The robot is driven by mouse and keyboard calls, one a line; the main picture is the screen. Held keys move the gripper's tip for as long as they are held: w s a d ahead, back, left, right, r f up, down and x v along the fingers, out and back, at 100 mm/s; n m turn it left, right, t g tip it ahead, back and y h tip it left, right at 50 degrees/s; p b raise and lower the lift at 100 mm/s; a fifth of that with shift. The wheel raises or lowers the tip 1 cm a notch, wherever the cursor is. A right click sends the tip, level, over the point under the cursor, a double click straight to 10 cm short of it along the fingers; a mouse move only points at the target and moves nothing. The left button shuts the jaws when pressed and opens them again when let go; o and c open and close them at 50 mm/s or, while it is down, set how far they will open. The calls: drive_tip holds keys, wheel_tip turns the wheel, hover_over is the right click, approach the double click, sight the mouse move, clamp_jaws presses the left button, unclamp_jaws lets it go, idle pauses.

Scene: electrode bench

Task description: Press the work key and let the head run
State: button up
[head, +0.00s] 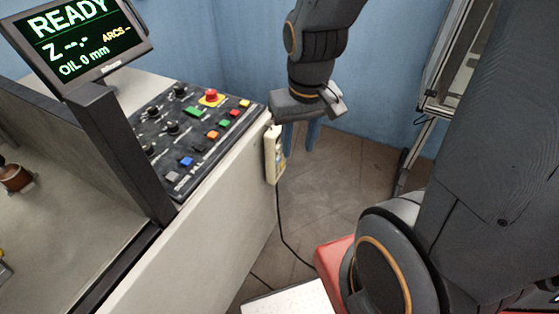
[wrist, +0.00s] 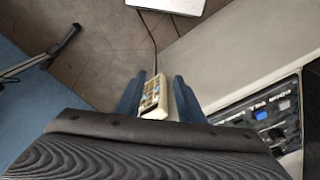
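A control panel (head: 195,133) on the machine's top carries several coloured keys, knobs and a red mushroom button (head: 211,96). A cream hand pendant (head: 274,156) with small keys hangs at the cabinet's side. I cannot read which key is the work key. My gripper (head: 300,138) points down beside the cabinet's far end. Its blue fingers are apart, with nothing visibly clamped. In the wrist view the pendant (wrist: 156,97) shows between the fingers (wrist: 159,77); contact cannot be told. A monitor (head: 75,33) reads READY, Z --.-, ARCS - and OIL 0 mm.
The pendant's cable (head: 281,225) runs down to the floor. The cabinet's pale side (head: 205,245) stands close at the left of my gripper. A dark-framed stand (head: 425,130) is at the right. Brown tiled floor (head: 345,175) lies open between them, before a blue wall.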

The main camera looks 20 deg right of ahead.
clamp_jaws()
idle(1.8)
